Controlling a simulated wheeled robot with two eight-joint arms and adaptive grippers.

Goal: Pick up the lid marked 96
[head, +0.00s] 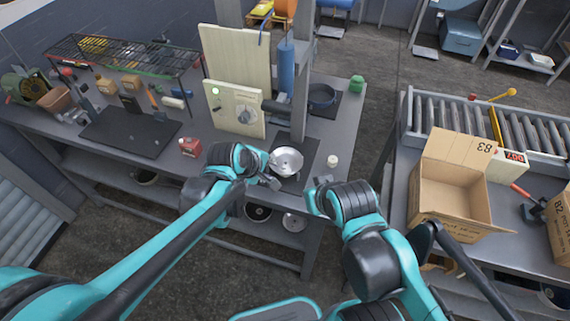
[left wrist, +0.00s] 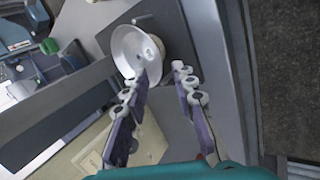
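A shiny silver round lid (head: 286,161) sits on a dark mat near the front right of the grey workbench. No number can be read on it. It also shows in the left wrist view as a pale round dish-like shape (left wrist: 128,45). My left gripper (head: 272,180) is just in front of and left of the lid. In the left wrist view its two fingers (left wrist: 161,74) are apart with nothing held, and one fingertip overlaps the lid's rim in the picture. My right gripper (head: 317,188) is by the bench's front right corner; its fingers are too small to judge.
A small cream jar (head: 333,160) stands right of the lid. A panel with a dial (head: 240,110) stands behind the lid. Another round metal lid (head: 293,222) is on the lower shelf. An open cardboard box (head: 450,190) is at right.

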